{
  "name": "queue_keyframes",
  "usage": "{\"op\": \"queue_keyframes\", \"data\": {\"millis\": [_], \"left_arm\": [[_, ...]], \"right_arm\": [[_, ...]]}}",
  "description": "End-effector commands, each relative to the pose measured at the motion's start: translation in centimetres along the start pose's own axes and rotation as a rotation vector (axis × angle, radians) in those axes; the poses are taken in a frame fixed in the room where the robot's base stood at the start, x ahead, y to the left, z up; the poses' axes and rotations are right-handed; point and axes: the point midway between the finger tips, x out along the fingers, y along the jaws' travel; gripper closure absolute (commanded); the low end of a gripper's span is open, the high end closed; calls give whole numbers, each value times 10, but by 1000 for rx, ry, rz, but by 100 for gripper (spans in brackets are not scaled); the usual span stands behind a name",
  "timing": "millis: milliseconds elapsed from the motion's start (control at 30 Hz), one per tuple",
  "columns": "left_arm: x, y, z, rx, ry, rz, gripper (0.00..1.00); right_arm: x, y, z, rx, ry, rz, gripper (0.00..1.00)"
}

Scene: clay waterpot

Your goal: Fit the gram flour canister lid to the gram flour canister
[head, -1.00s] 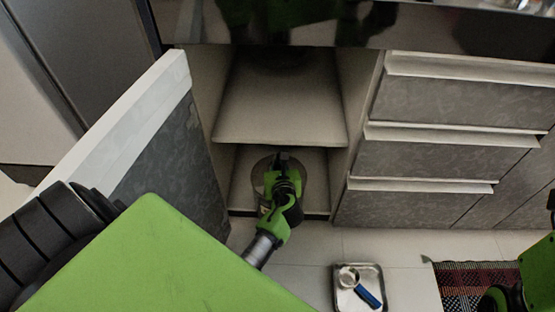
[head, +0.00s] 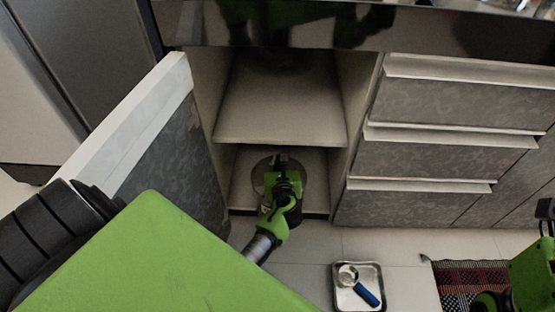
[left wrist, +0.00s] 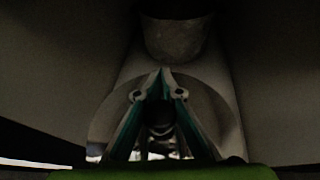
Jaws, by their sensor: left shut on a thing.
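My left gripper (head: 281,161) reaches into the lower compartment of the open cabinet. A round, grey-brown disc, which looks like the canister lid (head: 258,178), shows around the gripper. In the left wrist view the fingers (left wrist: 160,88) come together in front of this pale disc (left wrist: 212,108), shut on it or on a part at its middle. The gripper covers the grip point. A dull grey round vessel (left wrist: 175,40) stands beyond the disc; I cannot tell if it is the canister. My right gripper (head: 545,216) shows only partly at the right edge.
The cabinet door (head: 165,150) stands open on the left. A shelf (head: 280,115) lies above my left gripper, and drawers (head: 430,155) are to the right. A tray (head: 342,302) with small items and a patterned rug (head: 465,277) lie on the floor.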

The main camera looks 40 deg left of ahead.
Motion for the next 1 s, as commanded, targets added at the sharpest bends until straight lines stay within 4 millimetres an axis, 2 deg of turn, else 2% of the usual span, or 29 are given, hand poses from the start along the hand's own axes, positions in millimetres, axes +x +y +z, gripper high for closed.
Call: {"op": "queue_keyframes", "data": {"millis": [67,167,200,500,633,767,1000], "left_arm": [[0,0,1,0,-1,0,100],[0,0,1,-1,-1,0,76],[0,0,1,-1,-1,0,72],[-1,0,0,0,1,0,72],[-9,0,-1,-1,1,0,72],[-29,0,-1,-2,1,-1,72],[-82,0,-2,-1,2,-1,72]], "right_arm": [[0,0,0,0,-1,0,60],[0,0,0,0,-1,0,60],[0,0,0,0,0,0,60],[2,0,-3,-1,12,-6,60],[2,0,-3,-1,11,-5,60],[2,0,-2,-1,9,-4,60],[1,0,-2,0,8,-3,60]]}}
